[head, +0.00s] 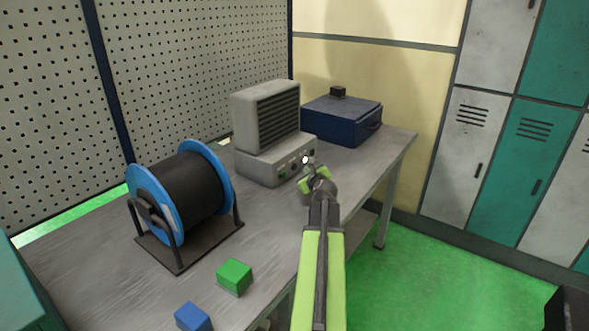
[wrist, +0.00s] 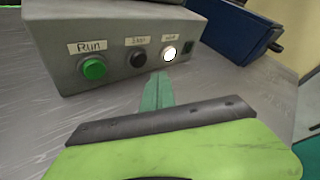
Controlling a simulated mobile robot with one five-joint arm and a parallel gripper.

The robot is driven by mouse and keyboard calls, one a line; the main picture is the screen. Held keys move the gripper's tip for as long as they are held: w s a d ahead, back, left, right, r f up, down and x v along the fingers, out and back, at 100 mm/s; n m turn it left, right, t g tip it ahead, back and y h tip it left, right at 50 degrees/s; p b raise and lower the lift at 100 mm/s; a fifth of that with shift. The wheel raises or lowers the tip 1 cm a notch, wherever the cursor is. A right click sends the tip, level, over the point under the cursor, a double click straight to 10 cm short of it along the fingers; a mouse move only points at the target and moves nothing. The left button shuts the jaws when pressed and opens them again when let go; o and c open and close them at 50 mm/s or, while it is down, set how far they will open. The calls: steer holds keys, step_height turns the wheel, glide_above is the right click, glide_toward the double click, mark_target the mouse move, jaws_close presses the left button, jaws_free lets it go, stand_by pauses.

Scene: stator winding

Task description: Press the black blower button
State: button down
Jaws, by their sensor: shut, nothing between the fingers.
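The grey blower (head: 264,120) with a dark slatted front stands on the workbench. Its lower box shows a green button labelled Run (wrist: 93,68), a black button (wrist: 138,59) with a label that seems to read Stop, and a lit white lamp (wrist: 170,53). My gripper (head: 312,172) is shut and empty in front of the panel. In the wrist view the closed fingertips (wrist: 157,80) point at the panel's lower part, just below and between the black button and the lamp. I cannot tell whether they touch the panel. The black button is uncovered in the wrist view.
A dark blue case (head: 338,125) with a small black block on top stands behind the blower. A blue-rimmed cable spool (head: 181,196) is at left. A green cube (head: 234,275) and a blue cube (head: 192,317) lie on the near bench (head: 120,285). Lockers stand at right.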

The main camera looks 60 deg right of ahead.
steer(key=shift+s, duration=1.5)
